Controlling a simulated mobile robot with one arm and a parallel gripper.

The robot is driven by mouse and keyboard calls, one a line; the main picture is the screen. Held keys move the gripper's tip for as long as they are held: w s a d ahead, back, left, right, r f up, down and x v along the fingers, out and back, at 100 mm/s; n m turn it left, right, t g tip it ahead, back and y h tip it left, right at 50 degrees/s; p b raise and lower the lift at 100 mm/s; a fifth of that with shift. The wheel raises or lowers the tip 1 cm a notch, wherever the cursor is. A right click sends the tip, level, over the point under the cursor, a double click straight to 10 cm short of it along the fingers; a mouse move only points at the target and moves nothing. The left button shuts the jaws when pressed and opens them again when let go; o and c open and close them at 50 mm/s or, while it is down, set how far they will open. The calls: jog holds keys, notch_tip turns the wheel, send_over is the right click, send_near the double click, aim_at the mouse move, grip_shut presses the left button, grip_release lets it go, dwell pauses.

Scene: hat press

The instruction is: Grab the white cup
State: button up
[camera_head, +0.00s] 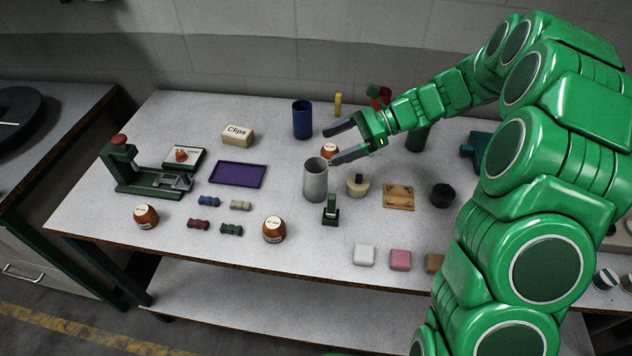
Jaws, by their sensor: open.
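The white cup (315,181) looks light grey-white and tall. It stands upright near the middle of the table. My gripper (328,147) is open, with its fingers pointing left, at the upper right of the cup in the picture. The lower finger's tip shows close to the cup's rim; I cannot tell whether it touches. Nothing is held between the fingers. A small orange-brown jar (330,150) shows between the fingers, apparently behind them on the table.
A blue cup (302,120) stands behind the white cup. A small dark green stamp-like object (331,210) stands just in front, and a beige round block (357,186) to the right. A purple tray (238,174) lies left. The table's (290,242) front edge has free room.

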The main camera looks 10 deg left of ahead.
send_near(309, 172)
notch_tip(309, 172, down, 3)
jog(key=a, duration=0.2)
jog(key=shift+w+a+x, duration=0.1)
jog(key=shift+w+x, duration=0.1)
jog(key=shift+x, duration=1.05)
jog(key=shift+w+a+x, duration=0.1)
jog(key=shift+w+x, duration=0.1)
jog(key=shift+x, duration=1.05)
jog(key=shift+w+x, duration=0.2)
jog(key=shift+x, duration=1.05)
jog(key=shift+c, duration=0.2)
jog(key=c, duration=1.1)
